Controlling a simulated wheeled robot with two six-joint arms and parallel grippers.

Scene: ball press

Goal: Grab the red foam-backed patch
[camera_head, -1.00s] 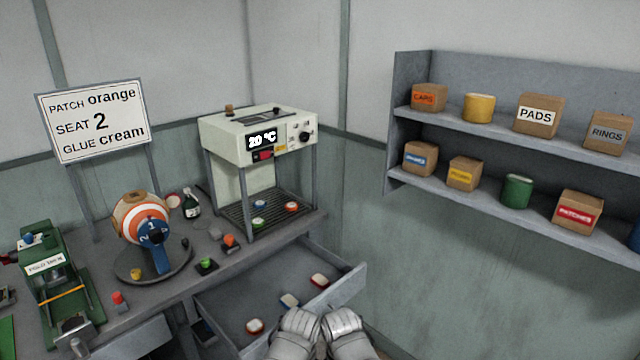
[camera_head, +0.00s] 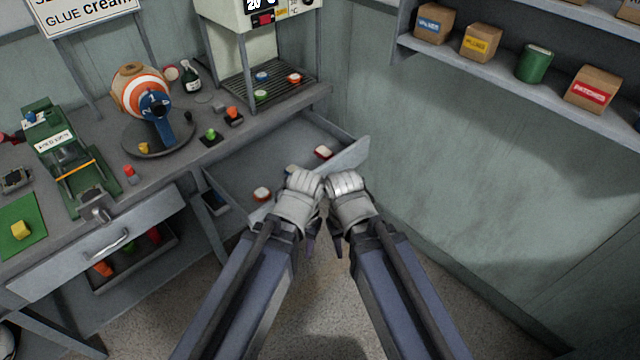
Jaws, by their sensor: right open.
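Two red-and-white patches lie in the open drawer: a round one (camera_head: 262,194) near its front left and another (camera_head: 323,152) near its right end. I cannot tell from here which has the foam backing. A third patch (camera_head: 291,169), mostly hidden by my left wrist, lies between them. My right gripper (camera_head: 337,247) is open, in front of the drawer's front panel, apart from the patches. My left gripper (camera_head: 310,244) is close beside it, pointing down; its fingers are mostly hidden, so its opening is unclear.
The open drawer (camera_head: 250,165) juts out from the bench. A heater (camera_head: 265,50) with pucks on its rack, a ball on a turntable (camera_head: 155,135) and a green press (camera_head: 70,160) stand on the bench. A shelf (camera_head: 500,75) hangs at right. Floor in front is clear.

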